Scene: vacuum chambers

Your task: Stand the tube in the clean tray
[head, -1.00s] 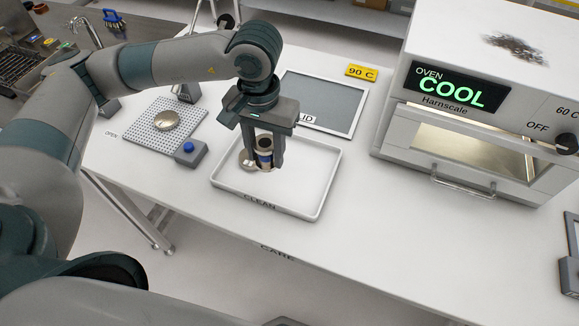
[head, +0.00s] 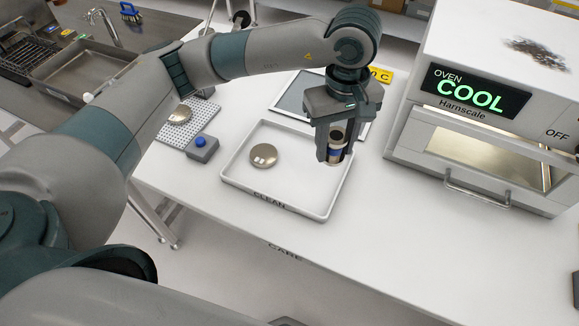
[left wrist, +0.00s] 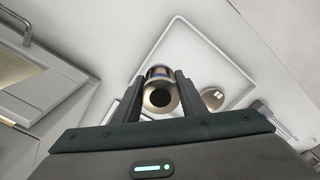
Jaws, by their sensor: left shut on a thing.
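The tube (head: 337,146) is a short metal cylinder with a dark blue band and a dark round opening on top. My left gripper (head: 334,152) is shut on it and holds it upright over the right side of the clean tray (head: 272,205). The tray is white, shallow and labelled CLEAN. In the left wrist view the tube (left wrist: 160,93) sits between both fingers, its open end facing the camera. I cannot tell whether the tube's base touches the tray floor. A round metal disc (head: 263,155) lies in the tray's left part. My right gripper is not in view.
An oven (head: 465,125) reading COOL stands to the right. A perforated board (head: 172,136) with another metal disc and a blue-button box (head: 202,148) lie to the left. A framed grey panel (head: 290,95) lies behind the tray. The tray's middle is clear.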

